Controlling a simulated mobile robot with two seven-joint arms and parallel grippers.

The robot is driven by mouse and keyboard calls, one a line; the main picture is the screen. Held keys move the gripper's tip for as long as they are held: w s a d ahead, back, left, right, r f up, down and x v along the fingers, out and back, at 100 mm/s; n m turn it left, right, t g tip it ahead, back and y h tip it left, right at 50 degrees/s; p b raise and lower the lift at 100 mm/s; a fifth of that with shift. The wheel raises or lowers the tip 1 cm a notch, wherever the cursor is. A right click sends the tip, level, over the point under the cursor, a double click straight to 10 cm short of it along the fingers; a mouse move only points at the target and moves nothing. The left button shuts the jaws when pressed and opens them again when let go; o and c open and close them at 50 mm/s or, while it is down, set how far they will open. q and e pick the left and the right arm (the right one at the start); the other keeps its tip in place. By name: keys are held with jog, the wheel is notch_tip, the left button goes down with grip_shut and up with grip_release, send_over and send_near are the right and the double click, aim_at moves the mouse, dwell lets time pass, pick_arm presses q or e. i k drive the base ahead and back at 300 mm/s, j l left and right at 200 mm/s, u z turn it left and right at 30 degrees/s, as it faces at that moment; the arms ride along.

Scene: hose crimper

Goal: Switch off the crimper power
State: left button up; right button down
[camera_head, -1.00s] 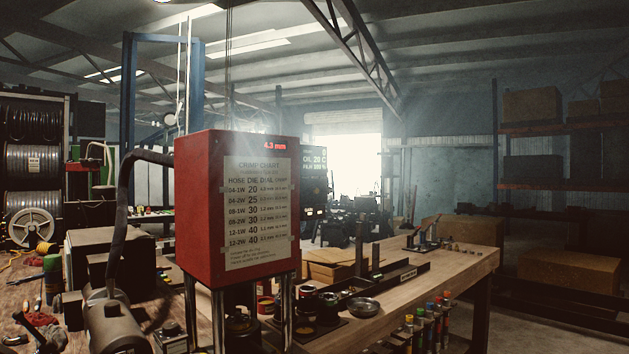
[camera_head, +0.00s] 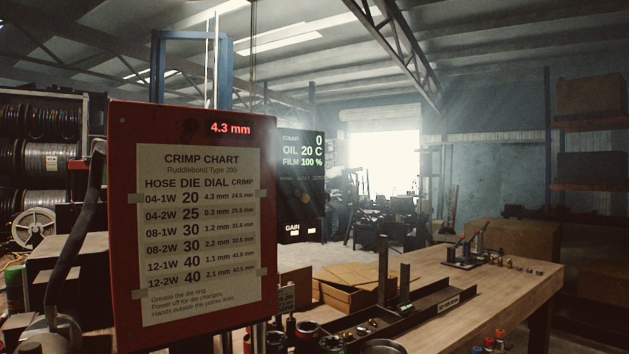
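The crimper's red box (camera_head: 122,215) fills the left of the head view. A crimp chart (camera_head: 200,235) is taped to its front face, and a red display (camera_head: 230,128) above the chart reads 4.3 mm. A black hose (camera_head: 75,230) runs down along the box's left side. No power switch can be made out on the faces that show. The lower part of the crimper is cut off by the bottom edge. Neither of my grippers is in view.
A dark screen (camera_head: 301,175) showing count, oil and film values stands behind the box. A wooden workbench (camera_head: 490,290) extends right, with a long dark tray (camera_head: 425,312) and cardboard pieces (camera_head: 350,275). Hose reels (camera_head: 45,158) stand at the far left. Floor shows beyond the bench.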

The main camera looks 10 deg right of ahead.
aim_at(297, 194)
jog(key=i+l+u, duration=0.15)
jog(key=i+l, duration=0.2)
jog(key=i+l+u, duration=0.1)
jog(key=i+l, duration=0.25)
jog(key=l, duration=0.15)
